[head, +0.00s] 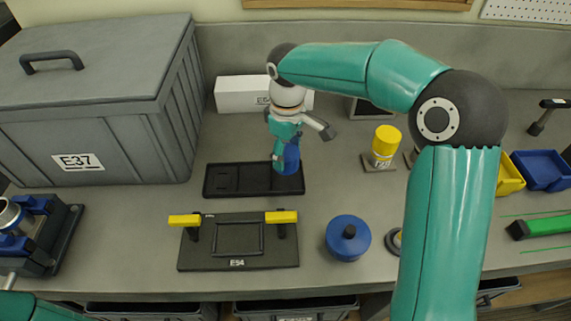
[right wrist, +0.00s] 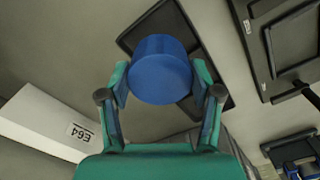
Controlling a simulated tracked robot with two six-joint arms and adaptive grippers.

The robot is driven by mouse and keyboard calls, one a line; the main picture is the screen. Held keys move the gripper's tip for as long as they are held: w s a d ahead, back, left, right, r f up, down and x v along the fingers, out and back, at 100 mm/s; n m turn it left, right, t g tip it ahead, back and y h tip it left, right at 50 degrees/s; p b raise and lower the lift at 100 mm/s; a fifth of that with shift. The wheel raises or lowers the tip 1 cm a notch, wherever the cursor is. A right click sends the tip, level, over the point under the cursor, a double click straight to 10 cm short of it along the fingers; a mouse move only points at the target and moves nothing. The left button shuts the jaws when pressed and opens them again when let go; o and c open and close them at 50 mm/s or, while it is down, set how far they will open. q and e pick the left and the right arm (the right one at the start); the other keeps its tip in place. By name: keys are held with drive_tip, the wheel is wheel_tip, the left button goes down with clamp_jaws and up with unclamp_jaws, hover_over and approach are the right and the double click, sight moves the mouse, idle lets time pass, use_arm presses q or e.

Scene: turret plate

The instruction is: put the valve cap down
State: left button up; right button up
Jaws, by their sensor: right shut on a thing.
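The blue valve cap (head: 291,157) is a short cylinder held by my right gripper (head: 285,150). In the right wrist view the cap (right wrist: 160,70) sits between the two teal fingers of the right gripper (right wrist: 161,80), which are shut on its sides. The cap is over the right end of a flat black tray (head: 222,181), which also shows behind the cap in the right wrist view (right wrist: 133,41). I cannot tell whether the cap touches the tray. My left gripper is out of view.
A black fixture (head: 240,258) marked E34 with yellow clamps stands in front of the tray. A blue round part (head: 348,240) with a black knob is to its right. A white box (head: 240,94) is behind, a large grey case (head: 100,120) at left, and a yellow-capped bottle (head: 385,142) at right.

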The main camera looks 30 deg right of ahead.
sight(287, 153)
drive_tip(key=shift+f, duration=2.3)
drive_tip(key=shift+f, duration=0.1)
drive_tip(key=shift+f, duration=0.15)
drive_tip(key=o, duration=1.1)
drive_tip(key=shift+c, duration=0.2)
wheel_tip(287, 153, up, 13)
drive_tip(key=shift+f, duration=0.2)
